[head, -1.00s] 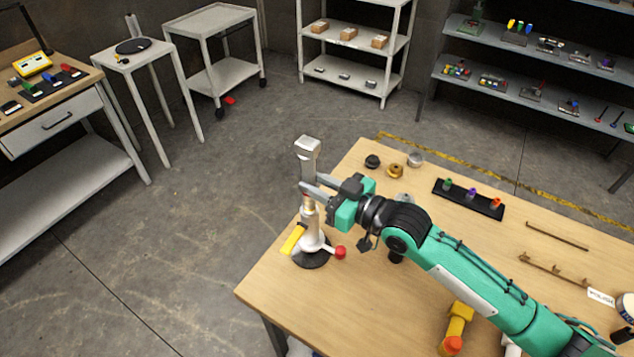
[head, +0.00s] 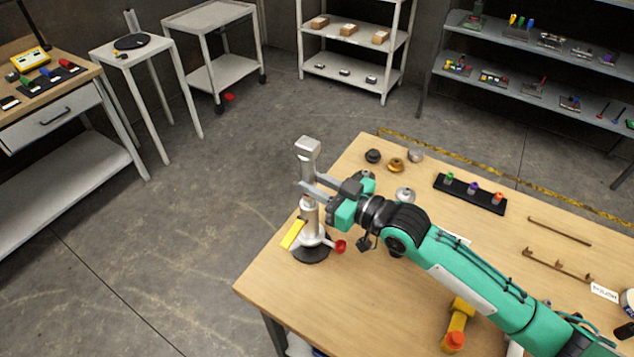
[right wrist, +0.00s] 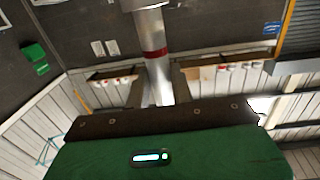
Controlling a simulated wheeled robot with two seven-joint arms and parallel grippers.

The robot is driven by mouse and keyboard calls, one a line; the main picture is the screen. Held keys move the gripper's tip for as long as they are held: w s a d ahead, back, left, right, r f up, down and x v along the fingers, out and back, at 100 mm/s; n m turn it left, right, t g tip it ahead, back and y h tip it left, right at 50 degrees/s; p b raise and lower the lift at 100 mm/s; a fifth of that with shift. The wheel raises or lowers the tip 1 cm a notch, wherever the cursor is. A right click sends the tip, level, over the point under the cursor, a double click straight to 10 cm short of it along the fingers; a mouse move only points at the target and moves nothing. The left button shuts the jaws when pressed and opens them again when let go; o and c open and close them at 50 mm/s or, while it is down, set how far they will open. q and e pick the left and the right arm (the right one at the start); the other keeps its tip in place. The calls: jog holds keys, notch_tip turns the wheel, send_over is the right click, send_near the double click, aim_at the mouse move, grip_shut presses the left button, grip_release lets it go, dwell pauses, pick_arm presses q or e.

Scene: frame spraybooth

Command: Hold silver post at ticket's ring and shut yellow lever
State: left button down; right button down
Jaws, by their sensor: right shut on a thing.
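The silver post (head: 307,168) rises upright from a stand with a round black base (head: 311,252) at the table's left corner. My right gripper (head: 314,188) is shut on the post, with its fingers on either side. In the right wrist view the post (right wrist: 155,30) stands between the fingers and carries a red ring (right wrist: 156,53). The yellow lever (head: 293,235) sticks out at the stand's lower left, slanting away from the post. A red knob (head: 340,246) is on the stand's right side. My left gripper is not in view.
Several small round parts, such as a brass one (head: 396,164), lie behind my arm. A black rack (head: 470,194) holds coloured pieces. A white printed card (head: 604,292) lies at the right, and a yellow tool (head: 458,322) near the front. Table room left of the lever is narrow.

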jog(key=shift+f+b, duration=1.65)
jog(key=shift+f, duration=0.85)
jog(key=c, duration=1.1)
grip_release()
jog(key=shift+c, duration=0.2)
jog(key=b+v, duration=0.3)
jog(key=v, duration=1)
jog(key=shift+s+d+b, duration=0.25)
jog(key=shift+d+b, duration=0.1)
jog(key=shift+b, duration=0.05)
